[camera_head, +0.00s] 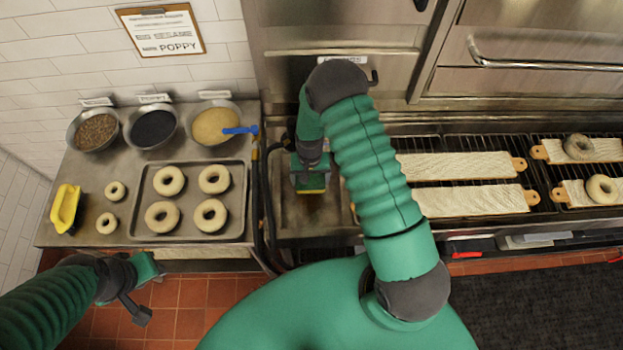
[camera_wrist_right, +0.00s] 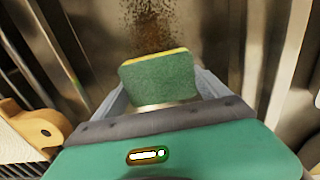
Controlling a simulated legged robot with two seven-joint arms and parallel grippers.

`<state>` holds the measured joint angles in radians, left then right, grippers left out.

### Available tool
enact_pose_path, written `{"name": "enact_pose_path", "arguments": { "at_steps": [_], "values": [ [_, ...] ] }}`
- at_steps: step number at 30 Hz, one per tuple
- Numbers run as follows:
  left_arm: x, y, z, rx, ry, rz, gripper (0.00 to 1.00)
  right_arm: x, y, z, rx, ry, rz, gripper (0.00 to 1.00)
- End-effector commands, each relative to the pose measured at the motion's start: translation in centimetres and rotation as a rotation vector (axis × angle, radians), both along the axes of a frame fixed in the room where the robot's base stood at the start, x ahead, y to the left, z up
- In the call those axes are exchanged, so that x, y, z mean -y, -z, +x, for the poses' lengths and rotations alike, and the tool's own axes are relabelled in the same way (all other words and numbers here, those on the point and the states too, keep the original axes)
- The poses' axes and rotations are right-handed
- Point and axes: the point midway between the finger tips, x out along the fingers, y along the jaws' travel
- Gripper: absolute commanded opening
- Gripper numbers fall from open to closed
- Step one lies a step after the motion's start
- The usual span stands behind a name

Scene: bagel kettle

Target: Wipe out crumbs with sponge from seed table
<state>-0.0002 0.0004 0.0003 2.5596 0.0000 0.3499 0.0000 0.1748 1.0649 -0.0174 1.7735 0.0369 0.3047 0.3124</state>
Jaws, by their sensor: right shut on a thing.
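My right gripper (camera_head: 310,178) is shut on a sponge with a green face and a yellow layer. In the right wrist view the sponge (camera_wrist_right: 160,78) sits between the two fingers. It is over a metal surface (camera_head: 285,215) between the left counter and the grill. Dark brown crumbs (camera_wrist_right: 150,22) lie scattered on this surface beyond the sponge. In the head view a brownish patch shows just below the sponge. I cannot tell whether the sponge touches the surface. My left gripper (camera_head: 146,290) is at the lower left, in front of the counter; its jaw opening is unclear.
The left counter (camera_head: 75,180) holds a tray (camera_head: 138,232) of bagels, loose bagels, a yellow scoop-like item (camera_head: 66,208) and three seed bowls (camera_head: 153,127). Dark hoses (camera_head: 268,200) run beside the metal surface. Bagel boards (camera_head: 455,167) lie on the grill to the right.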

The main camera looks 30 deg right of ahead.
Motion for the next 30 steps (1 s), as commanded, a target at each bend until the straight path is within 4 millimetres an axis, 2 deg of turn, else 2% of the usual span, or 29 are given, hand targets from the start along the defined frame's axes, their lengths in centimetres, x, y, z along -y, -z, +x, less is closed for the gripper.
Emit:
{"name": "enact_pose_path", "arguments": {
  "at_steps": [1,15,30],
  "values": [
    [0.0,-0.7,0.0,0.0,0.0,0.0,0.36,0.0,-0.8,0.1,0.001,-0.001,0.0,0.53],
    [0.0,-3.3,0.0,0.0,0.0,0.0,0.36,0.5,-4.7,0.7,-0.001,-0.002,0.004,0.53],
    [0.0,-3.4,0.0,0.0,-0.001,0.0,0.36,0.4,-4.9,0.7,-0.002,-0.003,0.003,0.53]
  ]
}}
